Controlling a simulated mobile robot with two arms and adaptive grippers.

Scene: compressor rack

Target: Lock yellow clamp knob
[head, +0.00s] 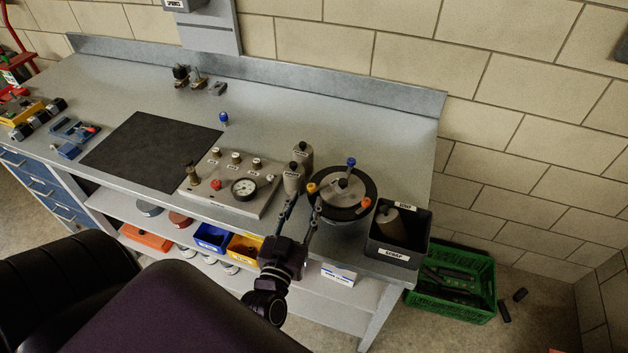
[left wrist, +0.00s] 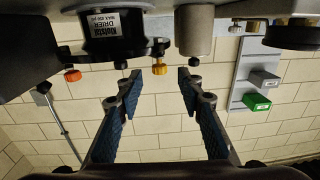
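The yellow clamp knob (head: 311,187) sits on the left rim of a round black-edged vessel (head: 343,194) at the right of the bench. A blue knob (head: 351,162) and an orange knob (head: 366,202) sit on the same rim. My left gripper (head: 304,204) is open and empty, its fingers pointing at the yellow knob from the front. In the left wrist view the yellow knob (left wrist: 159,69) shows between the spread fingertips (left wrist: 159,76), apart from both. The orange knob (left wrist: 72,75) is to the left there. My right gripper is not in view.
A manifold block with a gauge (head: 244,188) and two grey cylinders (head: 292,179) stand left of the vessel. A black bin (head: 398,246) is close on its right. A black mat (head: 150,150) lies farther left. A green crate (head: 452,283) is on the floor.

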